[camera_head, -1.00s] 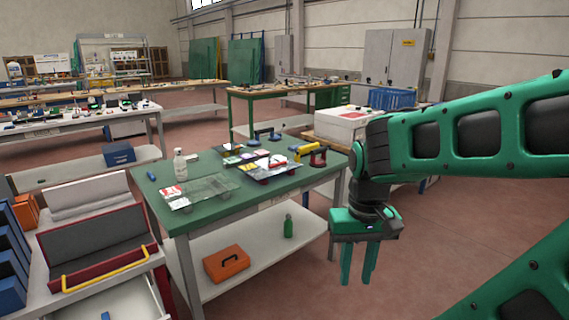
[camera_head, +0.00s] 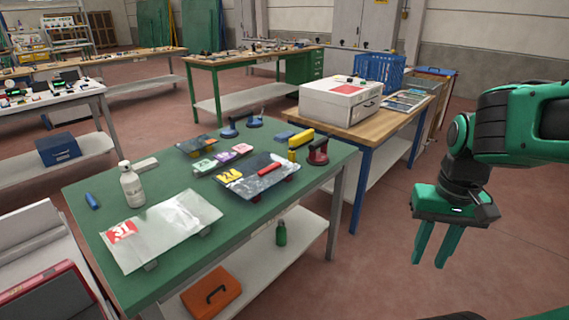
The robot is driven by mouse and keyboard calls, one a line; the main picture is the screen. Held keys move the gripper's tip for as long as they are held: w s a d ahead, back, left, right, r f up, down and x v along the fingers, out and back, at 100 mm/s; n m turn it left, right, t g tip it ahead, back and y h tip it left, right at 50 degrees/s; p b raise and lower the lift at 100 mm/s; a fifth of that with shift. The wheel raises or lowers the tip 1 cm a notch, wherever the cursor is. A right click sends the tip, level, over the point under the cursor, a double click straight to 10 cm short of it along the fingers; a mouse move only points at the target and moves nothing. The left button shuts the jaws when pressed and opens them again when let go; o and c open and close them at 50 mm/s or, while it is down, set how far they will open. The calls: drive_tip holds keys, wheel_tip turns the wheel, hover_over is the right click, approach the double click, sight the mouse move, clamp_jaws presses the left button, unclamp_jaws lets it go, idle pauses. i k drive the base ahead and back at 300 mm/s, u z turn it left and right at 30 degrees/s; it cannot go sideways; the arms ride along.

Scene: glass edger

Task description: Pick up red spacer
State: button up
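A small red bar (camera_head: 269,168), which looks like the red spacer, lies on a dark glass sheet (camera_head: 240,186) on the green-topped table (camera_head: 85,215). The sheet also carries a yellow label. My gripper (camera_head: 430,264) hangs at the right of the view, fingers pointing down and apart. It is open and empty, over the floor to the right of the table and well away from the red bar.
A dark red suction cup (camera_head: 317,154) and a yellow tool (camera_head: 300,138) stand near the bar. A white bottle (camera_head: 132,188) and a clear glass sheet (camera_head: 170,235) are at the left. A wooden bench with a white box (camera_head: 340,104) stands behind. Floor between table and gripper is clear.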

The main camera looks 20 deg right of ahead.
sight(266, 171)
drive_tip(key=u, duration=0.25)
drive_tip(key=i, duration=1.25)
drive_tip(key=z, duration=0.35)
